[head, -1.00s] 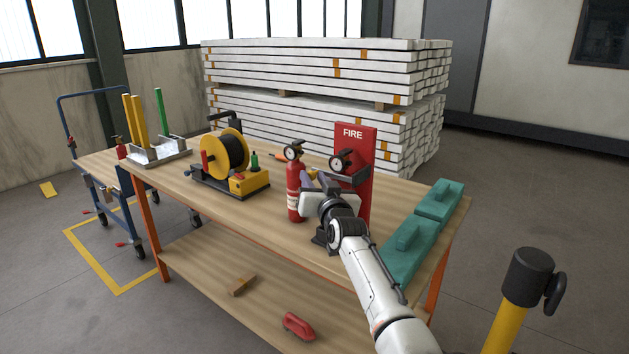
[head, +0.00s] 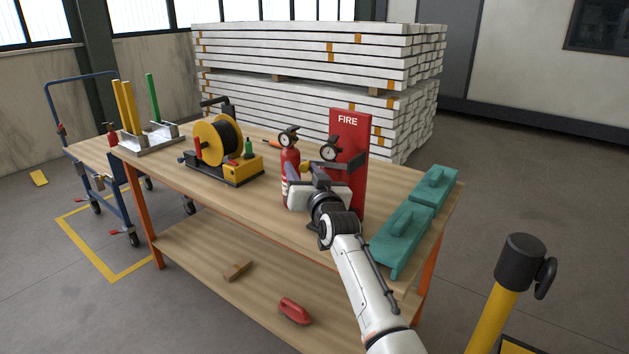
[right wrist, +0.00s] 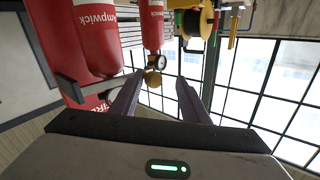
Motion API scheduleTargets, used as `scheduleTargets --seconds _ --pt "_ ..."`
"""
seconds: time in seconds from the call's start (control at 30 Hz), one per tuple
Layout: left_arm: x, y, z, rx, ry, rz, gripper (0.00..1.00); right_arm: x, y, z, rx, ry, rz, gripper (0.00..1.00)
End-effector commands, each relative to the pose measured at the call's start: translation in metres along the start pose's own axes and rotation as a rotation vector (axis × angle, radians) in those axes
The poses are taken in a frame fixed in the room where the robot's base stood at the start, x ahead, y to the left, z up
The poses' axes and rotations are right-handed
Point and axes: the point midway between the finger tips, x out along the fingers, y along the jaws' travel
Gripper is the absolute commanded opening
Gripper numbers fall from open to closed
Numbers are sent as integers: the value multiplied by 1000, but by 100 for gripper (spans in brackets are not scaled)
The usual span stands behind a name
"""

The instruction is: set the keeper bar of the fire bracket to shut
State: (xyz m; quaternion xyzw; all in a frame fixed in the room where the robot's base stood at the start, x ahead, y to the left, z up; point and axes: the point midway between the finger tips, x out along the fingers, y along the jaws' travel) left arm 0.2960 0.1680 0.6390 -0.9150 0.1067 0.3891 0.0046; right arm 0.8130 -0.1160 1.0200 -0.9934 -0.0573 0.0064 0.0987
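The fire bracket is an upright red board (head: 349,120) marked FIRE, on the right part of the bench. An extinguisher with a black-rimmed gauge (head: 329,149) stands against it, its body mostly hidden in the head view by my right arm. A dark grey bar (head: 351,164) crosses the board; it also shows beside the red cylinder in the right wrist view (right wrist: 70,88). I cannot tell whether the bar is fully shut. My right gripper (right wrist: 157,92) has its fingers apart with nothing clearly between them, close to the bar's end. My left gripper is out of view.
A second red extinguisher (head: 290,163) stands just left of the bracket. A yellow hose reel (head: 212,141) sits further left. Two teal cases (head: 404,237) lie at the bench's right edge. A yellow post (head: 492,318) stands at front right.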

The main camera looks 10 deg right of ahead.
Motion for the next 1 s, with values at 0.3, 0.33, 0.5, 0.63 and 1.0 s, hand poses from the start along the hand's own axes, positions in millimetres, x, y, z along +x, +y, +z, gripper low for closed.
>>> scheduleTargets --seconds 0.3,0.33,0.5,0.63,1.0 --pt "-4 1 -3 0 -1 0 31 -46 6 -2 1 4 6 40" --pt "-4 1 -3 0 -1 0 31 -50 6 -2 2 5 7 40" --pt "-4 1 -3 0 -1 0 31 -68 7 -2 2 5 8 40" --pt "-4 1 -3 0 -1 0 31 -75 7 -2 2 6 7 40" --pt "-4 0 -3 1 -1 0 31 -77 8 -3 1 7 9 34"
